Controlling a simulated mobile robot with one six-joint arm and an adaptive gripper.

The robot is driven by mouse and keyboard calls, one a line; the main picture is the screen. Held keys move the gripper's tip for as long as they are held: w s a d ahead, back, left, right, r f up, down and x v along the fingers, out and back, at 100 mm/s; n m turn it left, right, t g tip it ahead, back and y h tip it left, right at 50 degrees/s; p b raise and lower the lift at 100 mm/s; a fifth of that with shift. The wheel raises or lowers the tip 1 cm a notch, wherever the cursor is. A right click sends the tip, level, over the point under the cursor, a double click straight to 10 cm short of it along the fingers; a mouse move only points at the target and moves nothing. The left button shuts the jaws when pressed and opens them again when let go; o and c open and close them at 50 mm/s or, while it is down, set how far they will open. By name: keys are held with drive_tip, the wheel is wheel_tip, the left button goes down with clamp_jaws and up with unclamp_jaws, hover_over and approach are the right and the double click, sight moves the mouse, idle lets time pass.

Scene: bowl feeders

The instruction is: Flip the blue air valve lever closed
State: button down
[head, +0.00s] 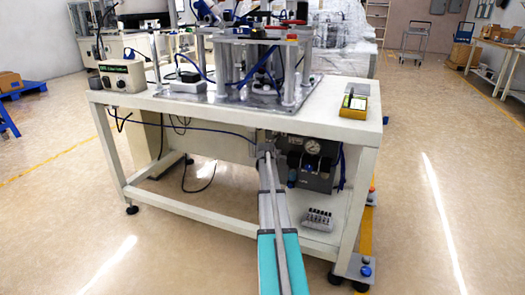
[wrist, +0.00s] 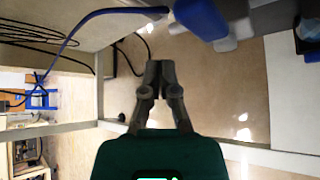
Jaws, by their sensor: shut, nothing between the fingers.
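The air unit (head: 312,165) hangs under the bench top, dark, with a round gauge and small blue parts. The blue valve lever cannot be told apart there with certainty.
The white bench (head: 233,112) has legs and a lower shelf around the air unit. A small grey block with several fittings (head: 318,219) sits on the shelf. A blue hose (wrist: 75,35) runs across the wrist view's upper left. Floor in front is clear.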

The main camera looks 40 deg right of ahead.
drive_tip(key=s+a, duration=0.3)
drive_tip(key=s, duration=0.3)
drive_tip(key=shift+s+a, duration=0.15)
drive_tip(key=shift+a, duration=0.15)
drive_tip(key=shift+f, duration=0.1)
drive_tip(key=w+a+f+m+g+y+p, duration=0.1)
drive_tip(key=a+m+g+y+p, duration=0.45)
drive_tip(key=a, duration=2.75)
drive_tip(key=s+a+r+m+g+y+p, duration=0.1)
drive_tip(key=s+a+m+p, duration=0.1)
drive_tip(key=s+a+m, duration=0.55)
drive_tip(key=s+a+r+m+g+y+p, duration=0.15)
drive_tip(key=s+a, duration=0.25)
drive_tip(key=a, duration=0.6)
drive_tip(key=s+a+r+m+g+p, duration=0.1)
drive_tip(key=s+a+m+p, duration=0.1)
drive_tip(key=s+a+m, duration=0.5)
wheel_tip(320, 180, up, 37)
drive_tip(key=w+a+n+p, duration=0.2)
drive_tip(key=p, duration=3.5)
drive_tip(key=shift+a+p, duration=0.2)
drive_tip(key=shift+p, duration=0.1)
drive_tip(key=shift+w+f+n, duration=0.1)
drive_tip(key=shift+n, duration=0.15)
